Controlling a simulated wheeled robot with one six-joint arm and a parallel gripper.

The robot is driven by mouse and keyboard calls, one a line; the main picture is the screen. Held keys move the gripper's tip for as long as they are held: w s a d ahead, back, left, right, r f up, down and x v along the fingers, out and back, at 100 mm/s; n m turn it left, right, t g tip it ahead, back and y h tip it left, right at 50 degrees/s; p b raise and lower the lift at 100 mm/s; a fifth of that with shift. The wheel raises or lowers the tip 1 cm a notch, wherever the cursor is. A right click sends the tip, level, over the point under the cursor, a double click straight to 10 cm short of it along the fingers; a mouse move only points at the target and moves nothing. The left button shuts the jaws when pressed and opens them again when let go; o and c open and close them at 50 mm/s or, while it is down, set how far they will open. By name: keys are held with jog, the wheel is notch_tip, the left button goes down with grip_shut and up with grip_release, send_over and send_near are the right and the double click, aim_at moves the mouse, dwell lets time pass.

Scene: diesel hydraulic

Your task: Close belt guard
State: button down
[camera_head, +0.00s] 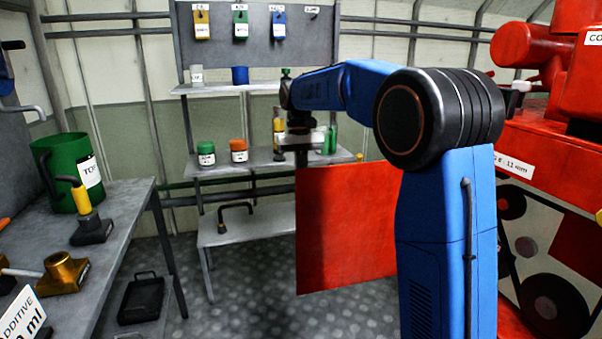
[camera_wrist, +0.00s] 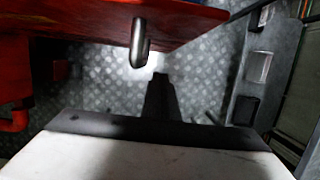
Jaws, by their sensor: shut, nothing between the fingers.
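The belt guard (camera_head: 345,230) is a flat red panel standing open, swung out to the left of the red machine (camera_head: 555,140). In the wrist view the guard (camera_wrist: 185,18) runs across the top, with a grey rounded handle (camera_wrist: 139,45) on it. My gripper (camera_head: 301,157) is by the guard's upper left edge. In the wrist view my gripper (camera_wrist: 160,80) is shut and empty, close to the handle and apart from it in the picture. Pulleys (camera_head: 550,300) show in the uncovered belt opening. My arm hides the guard's hinge side.
A grey workbench (camera_head: 130,205) with a green jug (camera_head: 70,170) stands at left. A shelf rack (camera_head: 262,168) with small containers stands behind. Bare floor (camera_head: 240,290) shows left of the guard.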

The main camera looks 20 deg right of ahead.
aim_at(307, 202)
jog(key=s+f, duration=0.3)
jog(key=shift+s+f, duration=0.35)
jog(key=shift+s, duration=0.65)
